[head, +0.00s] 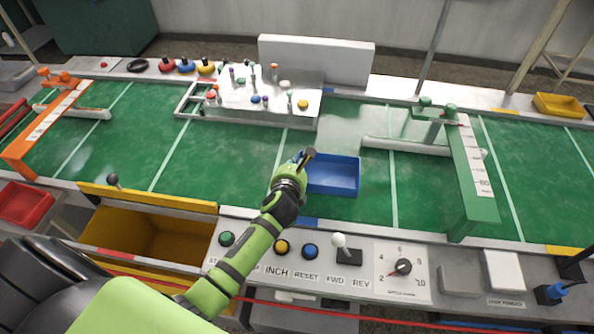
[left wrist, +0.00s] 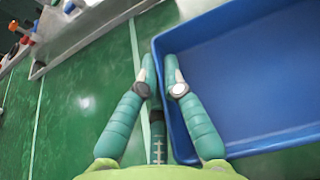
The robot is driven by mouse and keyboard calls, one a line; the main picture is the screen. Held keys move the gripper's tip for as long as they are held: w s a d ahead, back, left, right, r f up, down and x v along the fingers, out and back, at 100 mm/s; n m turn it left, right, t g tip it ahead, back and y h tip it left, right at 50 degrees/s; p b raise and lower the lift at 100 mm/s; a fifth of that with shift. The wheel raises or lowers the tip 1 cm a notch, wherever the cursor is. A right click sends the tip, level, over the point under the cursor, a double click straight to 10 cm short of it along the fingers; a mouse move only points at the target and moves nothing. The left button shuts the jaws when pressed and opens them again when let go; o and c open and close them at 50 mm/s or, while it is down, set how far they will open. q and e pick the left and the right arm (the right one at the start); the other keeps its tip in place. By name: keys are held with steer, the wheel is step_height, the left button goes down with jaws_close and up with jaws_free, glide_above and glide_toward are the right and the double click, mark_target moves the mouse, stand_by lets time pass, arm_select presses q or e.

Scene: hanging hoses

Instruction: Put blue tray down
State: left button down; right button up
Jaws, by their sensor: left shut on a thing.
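The blue tray (head: 336,176) is empty and sits over the green belt, right of the middle line of fixtures. I cannot tell for sure whether its base touches the belt. My left gripper (head: 305,156) is at the tray's left wall. In the left wrist view the tray (left wrist: 250,70) fills the right side, and my left gripper (left wrist: 160,62) is shut on its wall, with one finger outside and one inside. The right gripper is in neither view.
A white fixture plate with several small coloured knobs (head: 262,102) stands behind and left. A green gantry with a scale (head: 474,175) stands to the right, an orange one (head: 43,128) far left. A yellow bin (head: 150,235) and control panel (head: 330,262) lie in front. Green belt is free around the tray.

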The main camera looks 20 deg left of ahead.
arm_select(q)
steer(key=shift+w+a+f, duration=0.4)
steer(key=shift+w+f, duration=0.1)
steer(key=shift+w, duration=0.25)
steer(key=shift+w+f+b, duration=0.1)
steer(key=shift+f+b, duration=0.55)
steer(key=shift+f, duration=1.35)
steer(key=shift+f, duration=0.1)
steer(key=shift+f, duration=0.15)
steer(key=c, duration=1.7)
jaws_free()
